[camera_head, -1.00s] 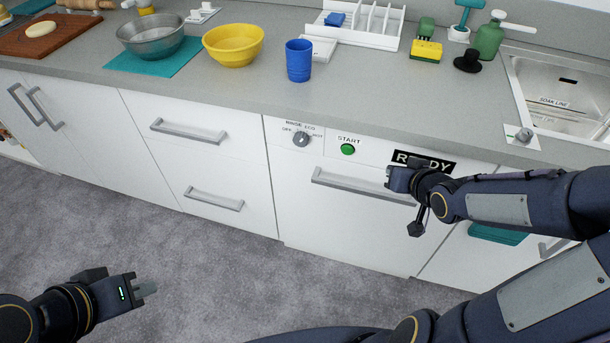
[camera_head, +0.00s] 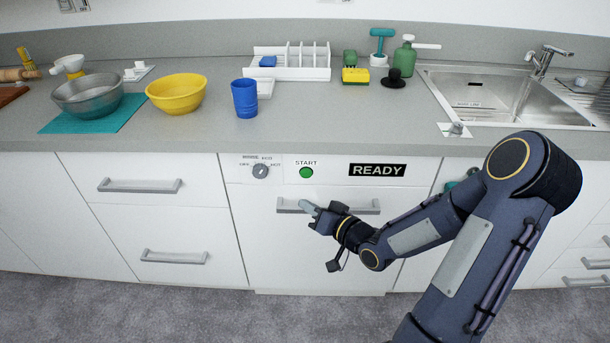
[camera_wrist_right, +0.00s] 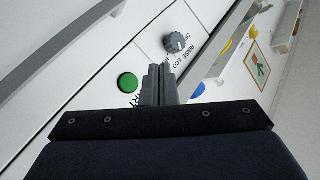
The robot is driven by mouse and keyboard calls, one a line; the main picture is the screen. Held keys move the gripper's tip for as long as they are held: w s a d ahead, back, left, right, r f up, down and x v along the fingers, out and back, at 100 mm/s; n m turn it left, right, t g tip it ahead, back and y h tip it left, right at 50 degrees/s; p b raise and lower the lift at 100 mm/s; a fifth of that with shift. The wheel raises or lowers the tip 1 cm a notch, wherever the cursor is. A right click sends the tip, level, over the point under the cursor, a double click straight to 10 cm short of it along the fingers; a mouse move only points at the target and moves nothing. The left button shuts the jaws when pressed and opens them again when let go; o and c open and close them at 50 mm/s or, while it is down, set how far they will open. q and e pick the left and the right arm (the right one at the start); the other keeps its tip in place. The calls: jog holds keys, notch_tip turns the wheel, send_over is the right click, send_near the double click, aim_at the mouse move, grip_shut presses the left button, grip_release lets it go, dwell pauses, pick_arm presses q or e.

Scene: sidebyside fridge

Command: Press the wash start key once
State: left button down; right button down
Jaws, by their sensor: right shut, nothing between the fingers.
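The green round start key (camera_head: 306,172) sits under the label START on the white dishwasher front (camera_head: 262,225). A READY display (camera_head: 377,170) is to its right, and a grey rinse knob (camera_head: 261,171) is to its left. My right gripper (camera_head: 306,206) is shut and empty, just below the start key and in front of the handle. In the right wrist view the shut fingers (camera_wrist_right: 159,84) point towards the panel, between the green key (camera_wrist_right: 128,83) and the knob (camera_wrist_right: 174,42). The fingertips look apart from the key. My left gripper is out of view.
The dishwasher handle (camera_head: 360,207) runs behind my right gripper. On the counter above are a blue cup (camera_head: 245,98), a yellow bowl (camera_head: 176,94), a metal bowl (camera_head: 88,96) and a white dish rack (camera_head: 305,62). A sink (camera_head: 500,98) is at right.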

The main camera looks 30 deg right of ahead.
aim_at(301, 175)
jog(key=shift+w+d+p, duration=0.1)
jog(key=shift+w+d, duration=0.65)
jog(key=shift+w, duration=0.45)
jog(key=shift+w+d+p, duration=0.15)
jog(key=shift+w+d, duration=0.55)
jog(key=shift+w, duration=0.45)
jog(key=shift+w+d+p, duration=0.1)
jog(key=shift+w+d, duration=0.65)
jog(key=shift+w, duration=0.45)
jog(key=shift+w+d, duration=0.1)
jog(key=shift+w, duration=0.05)
jog(key=shift+w+d, duration=0.15)
jog(key=shift+w, duration=0.05)
jog(key=shift+w+d, duration=0.2)
jog(key=shift+w, duration=0.15)
jog(key=shift+s, duration=0.1)
jog(key=shift+s+a, duration=0.45)
jog(key=shift+s, duration=0.2)
jog(key=shift+s+a, duration=0.45)
jog(key=shift+s, duration=0.25)
jog(key=shift+s+a, duration=0.4)
jog(key=shift+s, duration=0.3)
jog(key=shift+s+a, duration=0.45)
jog(key=shift+s, duration=0.25)
